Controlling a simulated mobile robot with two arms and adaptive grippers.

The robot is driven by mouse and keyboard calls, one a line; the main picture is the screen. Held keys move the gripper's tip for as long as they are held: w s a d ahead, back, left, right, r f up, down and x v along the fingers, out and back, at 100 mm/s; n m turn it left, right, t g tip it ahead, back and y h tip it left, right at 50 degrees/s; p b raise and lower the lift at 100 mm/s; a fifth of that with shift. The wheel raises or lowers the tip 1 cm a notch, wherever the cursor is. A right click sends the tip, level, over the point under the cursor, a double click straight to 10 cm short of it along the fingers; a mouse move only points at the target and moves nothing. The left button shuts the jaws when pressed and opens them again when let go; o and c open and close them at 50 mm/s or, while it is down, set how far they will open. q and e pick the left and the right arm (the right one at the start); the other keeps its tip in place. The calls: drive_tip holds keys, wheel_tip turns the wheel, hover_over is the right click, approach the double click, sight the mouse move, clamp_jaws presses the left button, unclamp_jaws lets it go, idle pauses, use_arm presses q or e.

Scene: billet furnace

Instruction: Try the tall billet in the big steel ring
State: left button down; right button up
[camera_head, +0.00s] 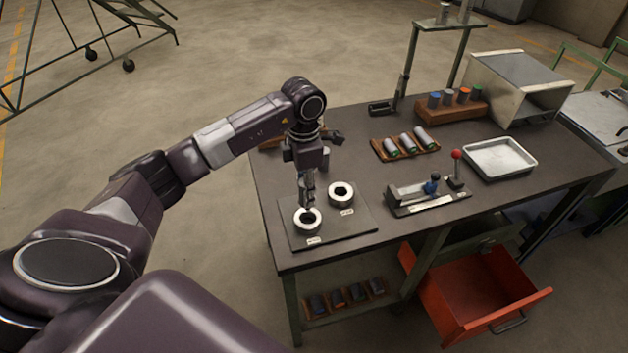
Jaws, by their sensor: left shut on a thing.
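Two pale steel rings lie on a dark plate (354,228) at the table's front left: a front ring (307,228) and a back ring (341,199). Each has a small white label beside it; I cannot read which is the big one. My left gripper (308,203) points straight down over the front ring. It is shut on a slim grey piece, which looks like the tall billet; the jaws mostly hide it. Its lower end is at the front ring's opening, and I cannot tell whether it is inside or just above. My right gripper is not in view.
A wooden rack (416,148) holds grey billets lying down. Behind it a block (452,110) holds several coloured-top pieces. A red-knobbed lever fixture (428,196) and a metal tray (499,160) stand right of the plate. A red drawer (478,290) hangs open below.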

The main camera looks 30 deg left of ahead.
use_arm(q)
drive_tip(key=shift+w+f+b, duration=0.3)
drive_tip(key=shift+f+b, duration=0.1)
drive_tip(key=shift+f, duration=0.7)
wheel_tip(320, 180, down, 2)
drive_tip(key=shift+s+b, duration=0.15)
drive_tip(key=shift+b, duration=0.7)
drive_tip(key=shift+f+b, duration=0.35)
drive_tip(key=shift+f, duration=0.3)
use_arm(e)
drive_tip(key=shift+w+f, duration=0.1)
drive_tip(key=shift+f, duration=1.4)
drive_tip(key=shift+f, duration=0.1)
use_arm(q)
drive_tip(key=shift+f+b, duration=0.45)
drive_tip(key=shift+b, duration=0.05)
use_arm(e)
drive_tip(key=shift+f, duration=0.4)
use_arm(q)
drive_tip(key=shift+s+d+f, duration=0.1)
drive_tip(key=shift+s+f, duration=0.1)
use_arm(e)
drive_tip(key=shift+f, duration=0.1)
use_arm(q)
drive_tip(key=shift+w+r, duration=0.1)
drive_tip(key=shift+r, duration=0.3)
